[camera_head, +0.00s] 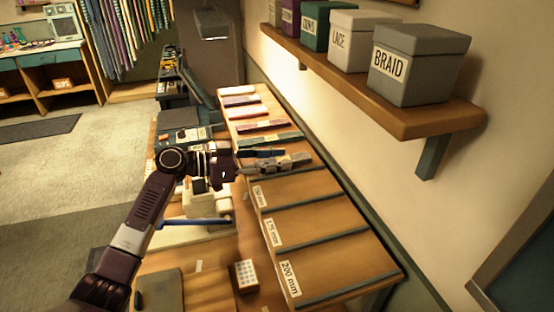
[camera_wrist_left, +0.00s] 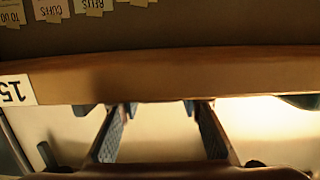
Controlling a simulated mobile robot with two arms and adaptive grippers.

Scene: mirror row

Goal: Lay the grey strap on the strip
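A light grey piece (camera_head: 292,160), which looks like the grey strap, lies on the sloping wooden rack, near its middle. My left gripper (camera_head: 258,161) reaches over the rack from the left and points at this piece. From the head view I cannot tell whether they touch. In the left wrist view, the two fingers (camera_wrist_left: 160,125) stand well apart with nothing visible between them. The grey piece cannot be made out there. Dark strips (camera_head: 310,198) cross the rack between its bays. My right gripper is not in view.
The rack's near bays are bare, with labels such as "200 mm" (camera_head: 290,279). Colored pieces (camera_head: 250,112) lie in the far bays. A wall shelf (camera_head: 420,119) with labeled boxes, including "BRAID" (camera_head: 418,68), overhangs on the right. A small white-topped box (camera_head: 245,274) stands left of the rack.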

